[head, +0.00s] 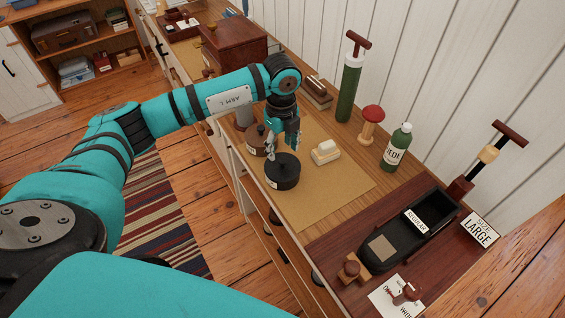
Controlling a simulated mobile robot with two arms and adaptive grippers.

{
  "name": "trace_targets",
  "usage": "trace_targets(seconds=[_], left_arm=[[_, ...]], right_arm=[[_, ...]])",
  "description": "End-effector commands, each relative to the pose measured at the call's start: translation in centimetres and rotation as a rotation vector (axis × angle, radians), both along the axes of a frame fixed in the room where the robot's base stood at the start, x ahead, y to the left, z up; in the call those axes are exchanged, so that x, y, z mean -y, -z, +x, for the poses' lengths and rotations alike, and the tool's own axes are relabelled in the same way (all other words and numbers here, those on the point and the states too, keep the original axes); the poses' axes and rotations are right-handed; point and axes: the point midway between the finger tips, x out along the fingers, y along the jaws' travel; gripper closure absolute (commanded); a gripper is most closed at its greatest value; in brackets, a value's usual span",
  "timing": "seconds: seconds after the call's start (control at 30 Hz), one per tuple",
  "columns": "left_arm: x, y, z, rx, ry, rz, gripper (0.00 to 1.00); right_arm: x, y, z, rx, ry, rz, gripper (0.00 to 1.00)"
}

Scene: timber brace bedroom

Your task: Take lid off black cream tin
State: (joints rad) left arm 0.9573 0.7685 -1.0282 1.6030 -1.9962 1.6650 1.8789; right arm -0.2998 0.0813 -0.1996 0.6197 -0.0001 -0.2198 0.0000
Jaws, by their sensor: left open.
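The round black cream tin (284,177) stands on the tan mat (325,193) on the wooden dresser top. Its dark lid appears to be on it, and a small pale label shows low on its left side. My left gripper (284,150) points down just above the lid, with its fingers open. The fingers hide part of the tin's far rim, and I cannot tell whether they touch the lid. My right gripper is not in view.
A brown round tin (256,143) stands close behind the gripper. A pale brush-like block (326,152) sits right of it. A green bottle (396,149), red stand (371,125) and green pump (349,88) line the wall side. A black shoe-shaped tray (408,232) is in front.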

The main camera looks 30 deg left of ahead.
Motion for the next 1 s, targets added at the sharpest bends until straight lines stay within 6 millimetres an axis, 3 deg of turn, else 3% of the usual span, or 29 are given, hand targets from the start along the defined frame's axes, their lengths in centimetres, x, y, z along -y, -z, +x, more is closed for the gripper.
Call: trace_targets(seconds=[0.17, 0.33, 0.5, 0.73, 1.0], left_arm=[[0.0, 1.0, 0.0, -0.001, -0.001, 0.000, 0.48], [0.2, 3.4, 0.1, -0.004, 0.000, -0.001, 0.48], [0.1, 5.4, 0.2, 0.000, -0.001, 0.000, 0.48], [0.1, 5.7, 0.3, 0.002, 0.001, -0.001, 0.48], [0.1, 5.7, 0.3, 0.002, 0.000, -0.001, 0.81]], right_arm=[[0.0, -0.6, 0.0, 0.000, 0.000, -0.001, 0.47], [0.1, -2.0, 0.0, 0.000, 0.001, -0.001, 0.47], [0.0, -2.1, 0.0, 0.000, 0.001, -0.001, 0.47], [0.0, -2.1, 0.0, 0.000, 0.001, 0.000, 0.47], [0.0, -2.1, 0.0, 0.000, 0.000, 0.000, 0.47]])
